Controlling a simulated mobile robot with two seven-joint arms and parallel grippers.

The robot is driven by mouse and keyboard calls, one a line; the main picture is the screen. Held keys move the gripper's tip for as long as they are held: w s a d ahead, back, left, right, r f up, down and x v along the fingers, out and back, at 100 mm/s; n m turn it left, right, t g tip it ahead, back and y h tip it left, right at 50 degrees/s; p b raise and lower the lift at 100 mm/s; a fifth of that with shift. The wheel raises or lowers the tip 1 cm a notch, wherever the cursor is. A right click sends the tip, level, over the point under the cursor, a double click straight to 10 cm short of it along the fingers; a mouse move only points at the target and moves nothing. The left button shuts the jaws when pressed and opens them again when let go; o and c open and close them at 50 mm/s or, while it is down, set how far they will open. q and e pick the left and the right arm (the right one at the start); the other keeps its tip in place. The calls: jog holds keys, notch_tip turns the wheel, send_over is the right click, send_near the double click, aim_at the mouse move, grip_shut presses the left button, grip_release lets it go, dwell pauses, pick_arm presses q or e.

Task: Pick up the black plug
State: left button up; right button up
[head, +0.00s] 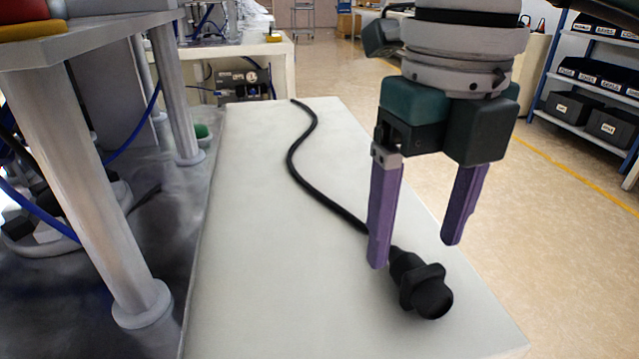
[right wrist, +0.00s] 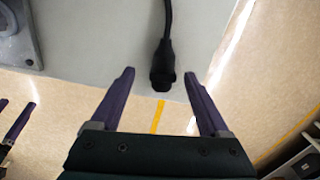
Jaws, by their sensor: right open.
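The black plug (head: 422,285) lies on the pale bench top near its front right corner, with its black cable (head: 318,190) running back in a curve. My right gripper (head: 415,254) points down over the plug with its two purple fingers apart and nothing held. In the right wrist view the plug (right wrist: 163,68) shows in the gap between the fingertips of my right gripper (right wrist: 159,74). I cannot tell the exact height of the fingertips above the bench. Purple fingers, apparently my left gripper (right wrist: 12,118), show partly at the left edge of the right wrist view.
The pale bench (head: 270,260) is otherwise clear. A machine frame with a metal post (head: 95,190) stands along its left side. Shelves with dark bins (head: 590,80) stand at the far right. Open floor (head: 560,210) lies to the right of the bench.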

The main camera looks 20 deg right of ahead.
aim_at(414, 260)
jog(key=f, duration=0.4)
jog(key=shift+w+d+f+b, duration=0.15)
jog(key=shift+d+f+b, duration=0.15)
jog(key=shift+f+b, duration=0.1)
grip_shut()
